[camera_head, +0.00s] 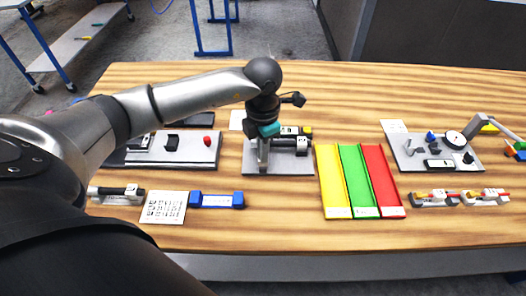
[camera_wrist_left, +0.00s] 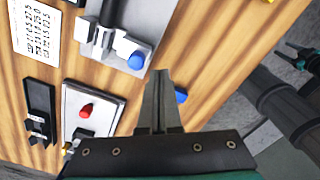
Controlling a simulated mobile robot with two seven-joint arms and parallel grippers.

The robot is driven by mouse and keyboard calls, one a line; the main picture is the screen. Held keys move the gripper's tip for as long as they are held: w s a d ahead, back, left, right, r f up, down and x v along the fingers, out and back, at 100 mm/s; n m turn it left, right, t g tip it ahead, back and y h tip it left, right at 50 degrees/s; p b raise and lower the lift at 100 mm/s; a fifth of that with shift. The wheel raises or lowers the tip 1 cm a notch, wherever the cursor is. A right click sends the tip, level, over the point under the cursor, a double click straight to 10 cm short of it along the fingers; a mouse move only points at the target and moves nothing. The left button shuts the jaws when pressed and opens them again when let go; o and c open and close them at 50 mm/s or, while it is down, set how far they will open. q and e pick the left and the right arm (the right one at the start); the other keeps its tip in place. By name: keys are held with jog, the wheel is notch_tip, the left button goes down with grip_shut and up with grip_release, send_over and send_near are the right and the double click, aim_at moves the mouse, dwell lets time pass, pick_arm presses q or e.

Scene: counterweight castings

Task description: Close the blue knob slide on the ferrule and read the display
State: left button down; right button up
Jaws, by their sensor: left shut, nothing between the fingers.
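My left gripper (camera_head: 262,170) is over the grey plate (camera_head: 299,168) in the middle of the table in the head view. Its fingers are shut with nothing between them, and they also show in the left wrist view (camera_wrist_left: 158,98). In that wrist view a blue knob (camera_wrist_left: 137,61) sits beside a white block on a light plate, up and left of the fingertips and apart from them. A second blue piece (camera_wrist_left: 181,95) is partly hidden behind the fingers. I cannot make out the ferrule or a display reading. My right gripper (camera_wrist_left: 297,57) seems to show small at the wrist view's right edge.
Yellow, green and red trays (camera_head: 361,182) lie right of the plate. A plate with a red knob (camera_head: 207,141) lies to the left. A board with a dial gauge (camera_head: 455,138) stands far right. A blue-ended holder (camera_head: 216,200) and a printed card (camera_head: 163,207) lie nearer.

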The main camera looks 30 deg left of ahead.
pick_arm(q)
jog(key=shift+f, duration=0.15)
jog(key=shift+f+b, duration=1.5)
jog(key=shift+f, duration=0.1)
jog(key=shift+w+a+r+b, duration=0.1)
jog(key=shift+w+a+b, duration=0.3)
jog(key=shift+w, duration=0.2)
jog(key=shift+w+a+b, duration=0.3)
jog(key=shift+w+b, duration=0.05)
jog(key=shift+w, duration=0.3)
jog(key=shift+w+r, duration=0.1)
dwell(0.7)
dwell(0.6)
jog(key=shift+r, duration=0.15)
